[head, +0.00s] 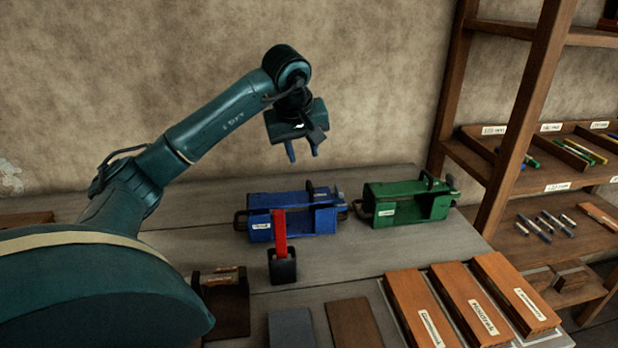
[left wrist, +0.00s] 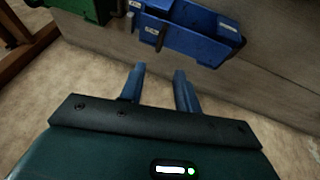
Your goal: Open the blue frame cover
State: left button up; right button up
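The blue frame (head: 262,202) stands on the grey workbench, with dark handles at its ends and a white label on its front. I cannot tell which part of it is the cover, or how far it is open. My left gripper (head: 302,151) hangs above and behind the blue frame, pointing down, open and empty, touching nothing. In the left wrist view, the two blue fingers of my left gripper (left wrist: 158,78) are apart, and the blue frame (left wrist: 190,40) lies beyond their tips. My right gripper is not in view.
A green frame (head: 398,193) stands right of the blue one. A red bar rises from a black holder (head: 282,268) in front of the blue frame. Several labelled brown blocks (head: 470,305) lie front right. A wooden shelf (head: 530,110) stands at the right. The bench's (head: 190,220) left part is mostly bare.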

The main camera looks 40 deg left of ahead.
aim_at(310, 184)
pick_arm(q)
jog(key=x, duration=1.1)
jog(key=shift+w, duration=0.1)
jog(key=shift+c, duration=0.4)
grip_shut()
